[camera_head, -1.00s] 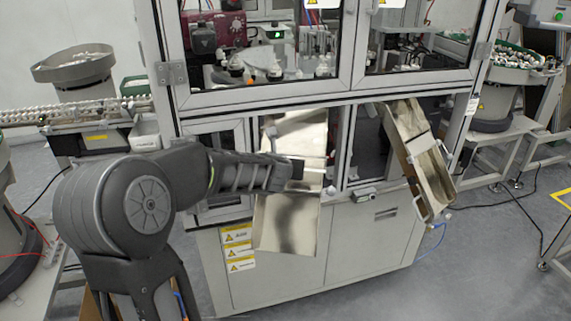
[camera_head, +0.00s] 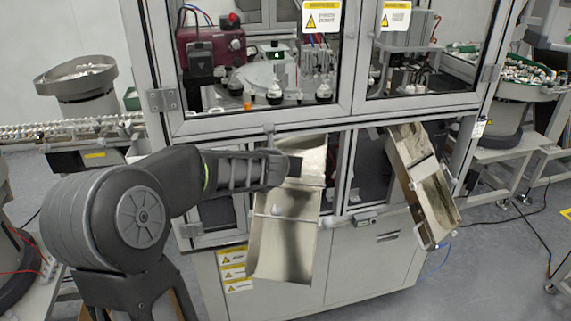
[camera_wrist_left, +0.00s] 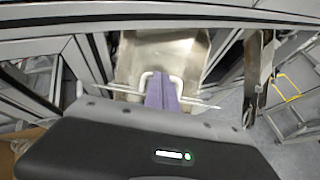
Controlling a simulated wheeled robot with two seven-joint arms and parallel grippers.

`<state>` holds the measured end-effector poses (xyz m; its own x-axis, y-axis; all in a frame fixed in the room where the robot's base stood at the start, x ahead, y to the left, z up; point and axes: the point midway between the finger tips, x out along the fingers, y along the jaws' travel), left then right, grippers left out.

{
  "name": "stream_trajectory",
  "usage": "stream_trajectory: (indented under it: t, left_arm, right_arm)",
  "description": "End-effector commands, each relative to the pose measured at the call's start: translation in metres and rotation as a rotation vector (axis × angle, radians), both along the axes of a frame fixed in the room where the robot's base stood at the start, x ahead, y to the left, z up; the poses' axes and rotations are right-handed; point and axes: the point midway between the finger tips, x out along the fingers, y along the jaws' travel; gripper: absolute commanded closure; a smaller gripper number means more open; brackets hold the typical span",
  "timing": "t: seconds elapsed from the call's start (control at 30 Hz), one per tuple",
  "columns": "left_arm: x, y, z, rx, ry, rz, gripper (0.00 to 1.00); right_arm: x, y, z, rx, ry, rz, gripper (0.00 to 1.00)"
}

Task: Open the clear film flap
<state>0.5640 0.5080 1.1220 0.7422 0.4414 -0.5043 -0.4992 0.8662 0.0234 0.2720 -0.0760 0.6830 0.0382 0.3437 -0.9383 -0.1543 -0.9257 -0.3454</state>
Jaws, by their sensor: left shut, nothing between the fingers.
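The clear film flap cannot be made out with certainty in either view. A shiny metal chute (camera_head: 282,255) slopes down out of the left lower opening of the machine, with a crossbar partway along it. My left gripper (camera_head: 296,166) is over the upper part of the chute. In the left wrist view its purple-grey fingers (camera_wrist_left: 163,93) are shut and empty, pointing at the chute (camera_wrist_left: 185,55). Pale bent bars (camera_wrist_left: 146,80) and a thin rod (camera_wrist_left: 205,103) show beside the fingers; contact cannot be told. My right gripper is out of view.
The machine frame (camera_head: 343,165) surrounds the chute openings. A second metal chute (camera_head: 432,200) leans out on the right. Glass doors with warning labels (camera_head: 321,17) stand above. A bowl feeder (camera_head: 78,75) is at the back left.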

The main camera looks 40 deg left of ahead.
Motion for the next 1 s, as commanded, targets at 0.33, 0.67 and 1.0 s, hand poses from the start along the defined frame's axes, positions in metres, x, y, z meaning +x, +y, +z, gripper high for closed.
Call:
stream_trajectory:
  t: [0.33,0.67,1.0]
  left_arm:
    - [0.002,0.001,0.003,0.001,-0.002,0.000,1.00]
    - [0.002,0.002,0.004,0.001,-0.003,0.000,1.00]
    - [0.003,0.009,0.031,-0.001,-0.002,0.000,1.00]
  right_arm:
    - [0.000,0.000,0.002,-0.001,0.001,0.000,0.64]
    - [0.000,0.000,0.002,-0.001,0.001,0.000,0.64]
    - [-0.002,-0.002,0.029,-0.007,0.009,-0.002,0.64]
